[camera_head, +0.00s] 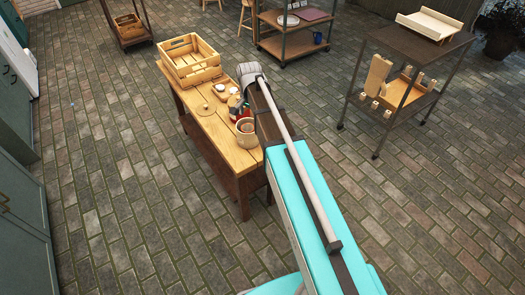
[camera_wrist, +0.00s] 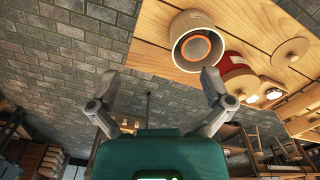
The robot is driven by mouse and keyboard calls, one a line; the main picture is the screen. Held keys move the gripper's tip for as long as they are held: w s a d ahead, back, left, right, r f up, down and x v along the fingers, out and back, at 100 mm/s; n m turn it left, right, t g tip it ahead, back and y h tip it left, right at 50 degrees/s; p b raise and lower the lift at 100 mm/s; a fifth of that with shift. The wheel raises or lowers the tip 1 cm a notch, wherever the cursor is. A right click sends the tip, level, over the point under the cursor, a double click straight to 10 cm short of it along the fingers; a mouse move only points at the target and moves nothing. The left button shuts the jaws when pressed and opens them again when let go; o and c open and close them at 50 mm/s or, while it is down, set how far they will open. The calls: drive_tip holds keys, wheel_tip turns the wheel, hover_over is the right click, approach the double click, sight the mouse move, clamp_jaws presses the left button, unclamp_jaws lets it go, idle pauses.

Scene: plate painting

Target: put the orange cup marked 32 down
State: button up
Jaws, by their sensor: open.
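An orange ring, seemingly the rim of the orange cup (camera_wrist: 196,35), shows inside a cream round pot (camera_wrist: 180,63) in the wrist view. I cannot tell whether the cup rests on the pot's bottom, and no number 32 is readable. The pot stands near the edge of the wooden table (camera_wrist: 150,45) and also shows in the head view (camera_head: 245,141). My gripper (camera_wrist: 161,78) is open with nothing between its spread fingers. In the wrist view it is apart from the pot, which lies above and beyond the right finger. In the head view my arm hides the fingers.
A red container (camera_wrist: 231,64) stands close to the pot. Small white-topped vessels (camera_head: 221,88) and a round wooden disc (camera_head: 205,109) are on the same table, with a wooden crate (camera_head: 190,62) at its far end. A shelf cart (camera_head: 410,44) stands to the right. Brick floor around is free.

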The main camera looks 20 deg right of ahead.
drive_tip(key=s+n, duration=0.9)
drive_tip(key=s, duration=0.9)
drive_tip(key=shift+s+a, duration=0.3)
drive_tip(key=shift+s, duration=0.1)
